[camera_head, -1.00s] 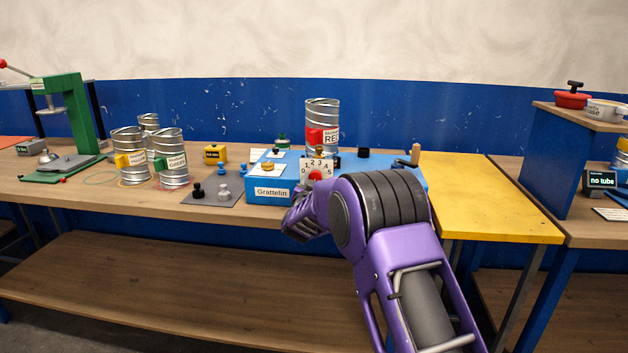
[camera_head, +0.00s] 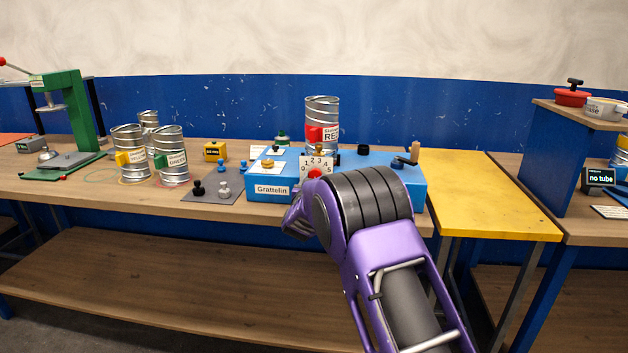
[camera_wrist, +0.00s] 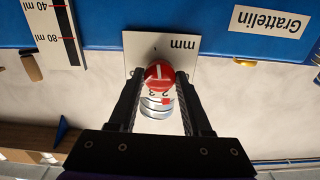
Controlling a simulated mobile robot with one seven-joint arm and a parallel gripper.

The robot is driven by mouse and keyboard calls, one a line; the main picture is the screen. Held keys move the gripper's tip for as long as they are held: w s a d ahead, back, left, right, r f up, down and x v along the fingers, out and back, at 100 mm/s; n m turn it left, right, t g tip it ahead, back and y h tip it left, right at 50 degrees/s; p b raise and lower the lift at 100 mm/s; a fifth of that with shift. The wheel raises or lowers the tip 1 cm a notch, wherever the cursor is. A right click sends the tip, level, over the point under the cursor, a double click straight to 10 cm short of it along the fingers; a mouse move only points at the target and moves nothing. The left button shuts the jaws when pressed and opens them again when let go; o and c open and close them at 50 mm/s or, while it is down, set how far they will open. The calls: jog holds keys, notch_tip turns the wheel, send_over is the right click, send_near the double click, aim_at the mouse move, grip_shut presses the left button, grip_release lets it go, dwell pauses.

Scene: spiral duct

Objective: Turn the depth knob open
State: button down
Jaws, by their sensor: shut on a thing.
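The red depth knob (camera_head: 315,174) sits on a white numbered dial plate (camera_head: 317,162) at the front of the blue Grattelin machine (camera_head: 235,186). In the wrist view, which is upside down, the knob (camera_wrist: 158,75) shows a white pointer line, and the plate (camera_wrist: 205,62) reads "mm". My gripper (camera_wrist: 159,73) is shut on the knob, one black finger on each side. Most of the dial's numbers are hidden in the wrist view. In the head view my purple arm hides the fingers.
A metal tube with a red tag (camera_head: 322,112) stands at the machine's back. A wooden-handled crank (camera_head: 412,152) is at its right. Tubes with yellow and green tags (camera_head: 168,168) stand on the left. The yellow table (camera_head: 490,205) is clear.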

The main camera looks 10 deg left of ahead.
jog(key=shift+c, duration=1.7)
grip_release()
jog(key=shift+s, duration=0.1)
jog(key=s, duration=1.7)
jog(key=shift+s+a, duration=0.15)
jog(key=shift+a, duration=0.15)
